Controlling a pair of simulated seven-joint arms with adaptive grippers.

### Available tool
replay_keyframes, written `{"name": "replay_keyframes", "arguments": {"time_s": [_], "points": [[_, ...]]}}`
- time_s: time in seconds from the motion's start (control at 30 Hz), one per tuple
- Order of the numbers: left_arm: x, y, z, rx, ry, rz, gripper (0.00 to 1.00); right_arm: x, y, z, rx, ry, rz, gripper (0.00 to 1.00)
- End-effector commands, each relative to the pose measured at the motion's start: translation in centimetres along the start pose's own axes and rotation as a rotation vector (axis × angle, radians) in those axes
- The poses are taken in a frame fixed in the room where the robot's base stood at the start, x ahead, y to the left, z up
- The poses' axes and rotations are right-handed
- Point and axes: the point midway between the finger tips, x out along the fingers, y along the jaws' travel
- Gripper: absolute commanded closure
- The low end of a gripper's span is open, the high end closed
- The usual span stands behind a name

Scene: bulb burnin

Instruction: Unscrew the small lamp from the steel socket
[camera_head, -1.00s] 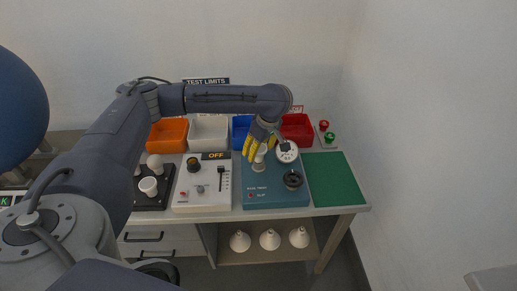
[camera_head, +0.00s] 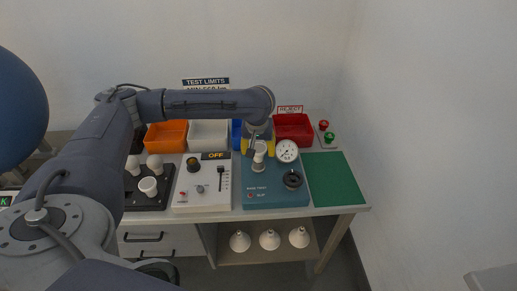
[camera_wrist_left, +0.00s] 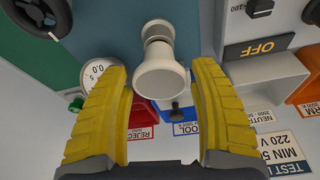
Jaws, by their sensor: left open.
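The small lamp (camera_head: 260,148) is pale and stands upright in its socket (camera_head: 258,167) on the teal tester box (camera_head: 275,194). My left gripper (camera_head: 259,151) comes over it from behind, its yellow fingers open on either side of the lamp. In the left wrist view, the lamp (camera_wrist_left: 160,78) lies between the spread fingertips of my left gripper (camera_wrist_left: 160,72), with a visible gap on each side. The socket (camera_wrist_left: 157,30) shows just beyond the lamp. My right gripper is not in view.
A dial gauge (camera_head: 287,151) and black handwheel (camera_head: 293,180) sit close right of the socket. A white OFF panel (camera_head: 202,200) and a black tray of bulbs (camera_head: 151,200) are left. Orange (camera_head: 166,136), white (camera_head: 208,134) and red (camera_head: 294,129) bins stand behind. The green mat (camera_head: 333,180) is clear.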

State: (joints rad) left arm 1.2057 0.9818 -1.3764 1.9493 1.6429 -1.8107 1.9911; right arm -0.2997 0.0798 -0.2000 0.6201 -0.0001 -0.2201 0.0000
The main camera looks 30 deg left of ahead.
Motion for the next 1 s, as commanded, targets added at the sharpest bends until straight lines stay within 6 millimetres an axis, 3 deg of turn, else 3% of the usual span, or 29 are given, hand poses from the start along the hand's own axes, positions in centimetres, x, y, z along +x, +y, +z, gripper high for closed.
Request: {"name": "replay_keyframes", "arguments": {"time_s": [1.0], "points": [[0.02,0.05,-0.01,0.846,-0.001,0.236,0.38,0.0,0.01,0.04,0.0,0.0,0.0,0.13]]}}
